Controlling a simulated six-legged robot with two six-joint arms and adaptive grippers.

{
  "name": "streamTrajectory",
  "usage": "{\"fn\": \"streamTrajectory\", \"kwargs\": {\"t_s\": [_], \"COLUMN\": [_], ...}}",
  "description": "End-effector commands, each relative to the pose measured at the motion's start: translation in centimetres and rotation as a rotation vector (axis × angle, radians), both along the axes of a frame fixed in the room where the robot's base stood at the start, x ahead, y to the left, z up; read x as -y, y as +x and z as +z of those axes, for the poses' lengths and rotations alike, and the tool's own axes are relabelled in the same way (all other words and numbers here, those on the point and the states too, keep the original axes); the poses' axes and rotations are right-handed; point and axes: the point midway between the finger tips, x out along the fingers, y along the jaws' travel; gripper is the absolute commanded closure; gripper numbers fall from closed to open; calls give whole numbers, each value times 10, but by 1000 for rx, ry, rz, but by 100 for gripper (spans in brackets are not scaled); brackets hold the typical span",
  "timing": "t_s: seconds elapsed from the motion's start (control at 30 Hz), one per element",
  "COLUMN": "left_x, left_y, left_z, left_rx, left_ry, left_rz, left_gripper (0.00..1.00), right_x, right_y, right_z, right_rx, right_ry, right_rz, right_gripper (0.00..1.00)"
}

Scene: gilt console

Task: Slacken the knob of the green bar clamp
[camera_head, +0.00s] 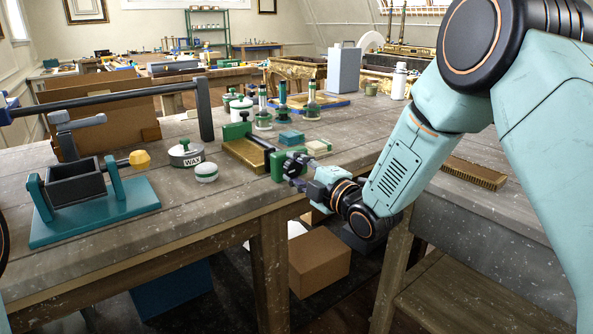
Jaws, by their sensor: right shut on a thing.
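The green bar clamp (236,131) lies at the table's front edge, across a brass-coloured block (244,156). Its dark bar runs toward me to a second green jaw at the edge. My right gripper (297,171) comes in from the right at that near end, roughly level with the table top. It is shut on the clamp's knob, which its fingers mostly hide. My left gripper is out of view; only a bit of my left arm shows at the left edge.
Left on the table stand a teal fixture (95,212), a long dark bar (110,98) and a WAX tin (185,153). Several green-topped jars (263,120) and a small teal block (291,137) stand behind the clamp. A brush (473,172) lies right. A cardboard box (318,262) sits below.

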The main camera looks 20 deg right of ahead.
Motion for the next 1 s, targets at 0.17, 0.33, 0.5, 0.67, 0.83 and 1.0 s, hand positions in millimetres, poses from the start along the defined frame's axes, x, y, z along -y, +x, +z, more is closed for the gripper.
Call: {"fn": "streamTrajectory", "kwargs": {"t_s": [0.17, 0.33, 0.5, 0.67, 0.83, 1.0], "left_x": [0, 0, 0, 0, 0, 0], "left_y": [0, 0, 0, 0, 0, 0], "left_z": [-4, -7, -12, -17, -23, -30], "left_rx": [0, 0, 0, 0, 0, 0], "left_ry": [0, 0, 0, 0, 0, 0], "left_rz": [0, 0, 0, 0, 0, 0], "left_gripper": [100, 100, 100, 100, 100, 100], "right_x": [0, 0, 0, -1, -1, -1], "right_y": [1, 1, 1, 1, 1, 1], "right_z": [3, 3, 4, 5, 5, 6], "right_rx": [63, 118, 175, 228, 283, 340], "right_ry": [-159, -311, -463, -606, -758, -909], "right_rz": [0, 0, 0, -2, -2, -3], "right_gripper": [95, 95, 95, 95, 95, 95]}}
